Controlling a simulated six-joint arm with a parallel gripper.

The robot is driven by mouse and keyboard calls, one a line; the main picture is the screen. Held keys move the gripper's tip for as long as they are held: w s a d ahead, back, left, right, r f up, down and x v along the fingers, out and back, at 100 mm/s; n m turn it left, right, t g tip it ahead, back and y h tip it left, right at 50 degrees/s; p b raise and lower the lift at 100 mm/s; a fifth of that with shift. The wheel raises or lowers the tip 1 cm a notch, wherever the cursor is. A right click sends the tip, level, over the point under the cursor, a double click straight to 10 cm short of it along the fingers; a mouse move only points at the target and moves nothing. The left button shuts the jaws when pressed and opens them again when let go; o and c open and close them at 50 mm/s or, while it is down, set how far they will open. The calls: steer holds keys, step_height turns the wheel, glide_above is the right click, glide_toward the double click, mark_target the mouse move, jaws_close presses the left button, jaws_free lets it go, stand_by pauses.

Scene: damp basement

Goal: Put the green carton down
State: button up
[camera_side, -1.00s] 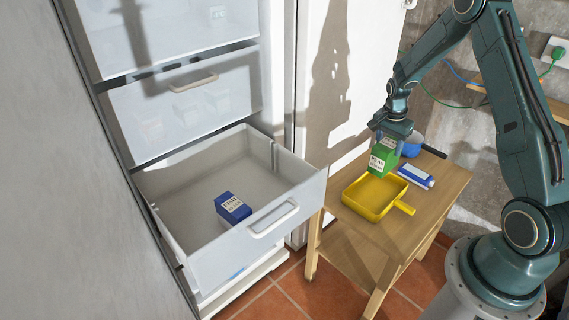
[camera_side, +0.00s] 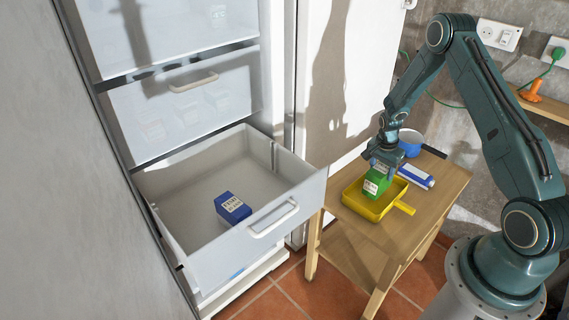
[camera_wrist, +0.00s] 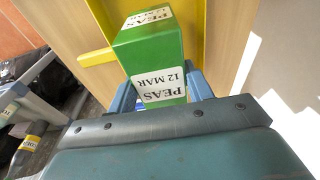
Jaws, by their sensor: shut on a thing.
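The green carton (camera_side: 376,184), labelled PEAS 12 MAR, is held upright in my gripper (camera_side: 381,168). In the side view its lower part is within the outline of the yellow tray (camera_side: 362,208), which has a handle and lies on the wooden table. I cannot tell whether the carton touches the tray floor. In the wrist view the green carton (camera_wrist: 150,55) sits between the blue fingers of my gripper (camera_wrist: 160,95), with the yellow tray (camera_wrist: 212,30) behind it. The fingers are shut on the carton.
A blue and white box (camera_side: 416,176) lies beside the tray on the wooden table (camera_side: 440,195). A blue pan (camera_side: 411,143) with a dark handle is behind it. To the left, an open freezer drawer (camera_side: 185,195) holds a blue carton (camera_side: 232,208) and has free room.

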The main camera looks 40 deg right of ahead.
steer(key=shift+f, duration=1.5)
steer(key=shift+f, duration=0.1)
steer(key=o, duration=1.2)
steer(key=shift+a+r, duration=0.3)
steer(key=shift+r, duration=1.7)
steer(key=shift+a+r, duration=0.3)
steer(key=shift+r, duration=1.75)
steer(key=shift+a+r, duration=0.3)
steer(key=shift+r, duration=1.7)
steer(key=shift+r, duration=0.1)
